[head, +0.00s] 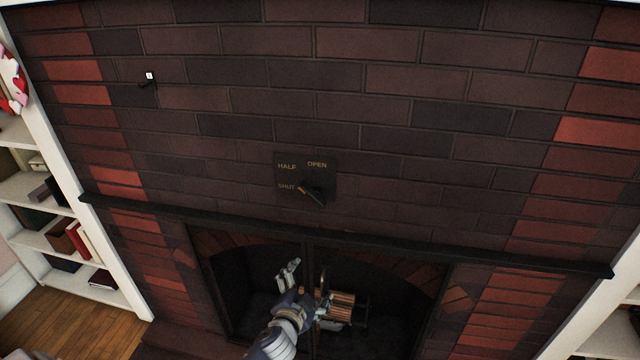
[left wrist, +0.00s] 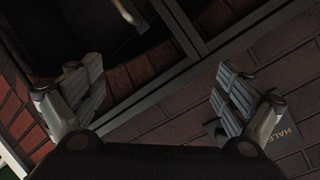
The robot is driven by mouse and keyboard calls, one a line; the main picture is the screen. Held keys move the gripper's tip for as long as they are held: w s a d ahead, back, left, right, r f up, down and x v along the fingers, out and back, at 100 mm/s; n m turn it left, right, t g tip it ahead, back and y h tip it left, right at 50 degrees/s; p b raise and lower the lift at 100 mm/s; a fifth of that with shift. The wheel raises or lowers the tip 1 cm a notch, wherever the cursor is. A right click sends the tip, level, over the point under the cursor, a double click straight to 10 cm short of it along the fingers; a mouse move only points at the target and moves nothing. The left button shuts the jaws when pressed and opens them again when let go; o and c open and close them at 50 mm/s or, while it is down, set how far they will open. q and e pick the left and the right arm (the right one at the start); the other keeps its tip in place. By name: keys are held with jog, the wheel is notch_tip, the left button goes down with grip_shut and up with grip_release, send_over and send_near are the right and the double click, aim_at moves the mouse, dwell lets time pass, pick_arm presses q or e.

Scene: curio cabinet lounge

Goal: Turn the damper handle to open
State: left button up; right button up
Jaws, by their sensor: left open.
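The damper plate (head: 282,178) is a dark square on the brick wall, lettered HALF, OPEN and SHUT. Its black damper handle (head: 316,194) has an orange tip that points left toward SHUT. My left gripper (head: 307,282) is open and empty, below the plate and in front of the fireplace doors, apart from the handle. In the left wrist view the two fingers of the left gripper (left wrist: 162,88) are spread wide. A corner of the plate (left wrist: 286,132) with the word HALF shows at the right there, partly behind a finger. My right gripper is not in view.
A dark mantel ledge (head: 420,247) runs across between the plate and the fireplace opening. Slatted brown wood (head: 341,302) shows behind the gripper. A small black hook (head: 148,82) juts from the wall at upper left. White bookshelves (head: 95,245) stand at the left.

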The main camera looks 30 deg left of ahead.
aim_at(312, 196)
pick_arm(q)
notch_tip(312, 196, up, 19)
jog(key=w+a+t+y+p, duration=0.1)
jog(key=a+t+y, duration=0.1)
jog(key=a+t, duration=0.15)
jog(key=x, duration=0.3)
jog(key=d+p+x, duration=0.1)
jog(key=x, duration=0.3)
jog(key=d+x, duration=0.1)
jog(key=x, duration=0.2)
jog(key=shift+w+p, duration=0.35)
jog(key=shift+w, duration=0.15)
jog(key=shift+w+a, duration=0.25)
jog(key=shift+w, duration=0.15)
jog(key=shift+w+d, duration=0.15)
jog(key=shift+d, duration=0.05)
jog(key=shift+s, duration=0.2)
jog(key=shift+c, duration=1.3)
jog(key=shift+s, duration=0.1)
jog(key=c, duration=0.8)
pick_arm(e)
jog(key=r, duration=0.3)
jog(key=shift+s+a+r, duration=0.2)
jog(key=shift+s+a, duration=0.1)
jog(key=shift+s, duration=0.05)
